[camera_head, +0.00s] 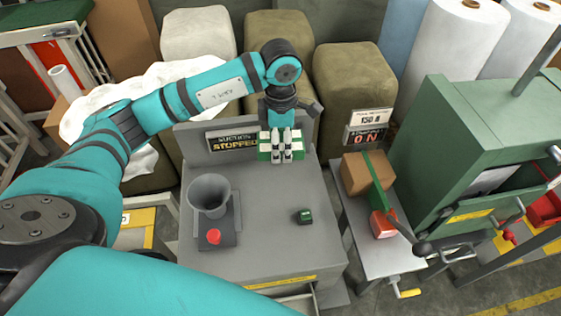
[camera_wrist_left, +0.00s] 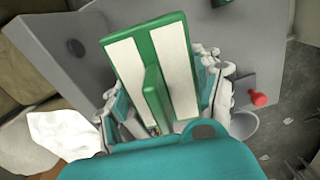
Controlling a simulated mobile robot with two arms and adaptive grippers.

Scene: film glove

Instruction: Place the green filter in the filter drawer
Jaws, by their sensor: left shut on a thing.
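The green filter (camera_head: 264,150) has white panels on its face. My left gripper (camera_head: 281,157) is shut on it over the back part of the grey machine top. In the left wrist view the filter (camera_wrist_left: 113,58) fills the middle, with two white strips and a raised green rib between the fingers (camera_wrist_left: 155,105). In the head view the fingers hide the filter's middle. A drawer-like opening (camera_head: 314,299) shows at the grey machine's lower front, partly cut off by the frame; I cannot tell how far open it is. My right gripper is out of view.
The grey machine (camera_head: 265,240) carries a grey funnel (camera_head: 209,194), a red button (camera_head: 214,236) and a small green block (camera_head: 304,216). A sign (camera_head: 232,141) reads STOPPED. A side table (camera_head: 372,258) with a brown box (camera_head: 363,174) and a green press (camera_head: 465,150) stand at right.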

